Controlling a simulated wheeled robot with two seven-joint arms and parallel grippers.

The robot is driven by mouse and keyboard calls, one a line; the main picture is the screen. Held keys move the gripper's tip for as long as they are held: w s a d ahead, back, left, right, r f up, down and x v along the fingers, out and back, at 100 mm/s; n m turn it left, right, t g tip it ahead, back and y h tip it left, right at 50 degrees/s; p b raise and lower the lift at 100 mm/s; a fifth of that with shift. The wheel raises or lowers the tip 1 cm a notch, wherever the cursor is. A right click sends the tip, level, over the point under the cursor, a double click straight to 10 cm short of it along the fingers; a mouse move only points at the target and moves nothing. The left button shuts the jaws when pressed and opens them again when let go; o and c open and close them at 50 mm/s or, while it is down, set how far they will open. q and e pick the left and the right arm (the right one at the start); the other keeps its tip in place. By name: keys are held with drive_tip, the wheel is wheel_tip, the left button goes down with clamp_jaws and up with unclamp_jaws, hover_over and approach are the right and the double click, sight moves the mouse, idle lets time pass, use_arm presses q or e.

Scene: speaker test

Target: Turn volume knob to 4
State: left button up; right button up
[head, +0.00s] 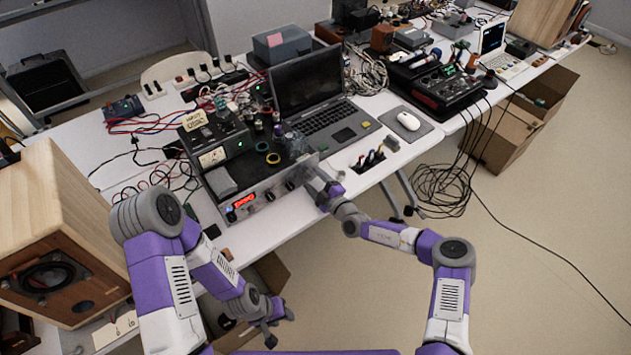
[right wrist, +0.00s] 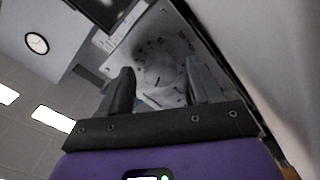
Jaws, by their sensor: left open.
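The amplifier's silver front panel (head: 272,193) faces the front edge of the table, with a red display (head: 243,200) and small dark knobs at its left and middle. My right gripper (head: 313,172) is at the right end of this panel and hides what is behind it in the head view. In the right wrist view, a pale round knob (right wrist: 160,76) with a dark pointer line and marks around it shows between the two fingers of my right gripper (right wrist: 159,68). The fingers are apart, and I cannot tell whether they touch it. My left gripper (head: 270,313) is open and empty, low in front of the table.
A wooden speaker (head: 45,200) stands at the left. A laptop (head: 325,105), a mouse (head: 408,121) and a black mixer (head: 440,87) are on the table (head: 300,222).

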drive_tip(key=p+v, duration=0.2)
drive_tip(key=v, duration=0.4)
drive_tip(key=shift+s+d, duration=0.5)
drive_tip(key=shift+s, duration=0.15)
drive_tip(key=shift+f, duration=0.1)
